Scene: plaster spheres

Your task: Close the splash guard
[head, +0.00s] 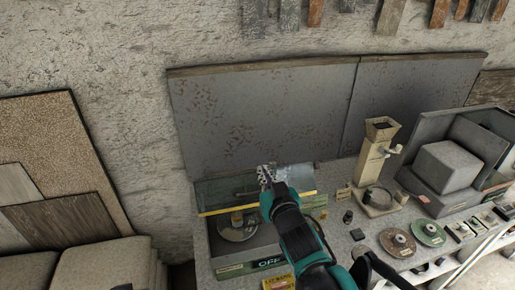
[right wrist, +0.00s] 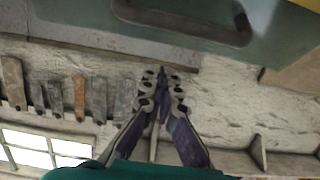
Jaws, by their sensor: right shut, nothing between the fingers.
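The splash guard (head: 217,191) is a clear greenish panel with a yellow front edge, raised above a grey machine on the bench. A round disc (head: 237,228) shows under it. My right gripper (head: 265,172) is shut and empty at the guard, in front of its right-middle part and hiding some of it. In the right wrist view the shut fingertips (right wrist: 162,72) lie just below the guard panel (right wrist: 80,22) and its dark handle (right wrist: 185,22). I cannot tell whether they touch the guard. My left gripper is not in view.
A metal backsplash (head: 265,110) stands behind the bench. To the right are a beige stand with a hopper (head: 375,160), a grey box-shaped machine (head: 445,168) and loose discs (head: 430,233). A small yellow box (head: 278,283) is at the front.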

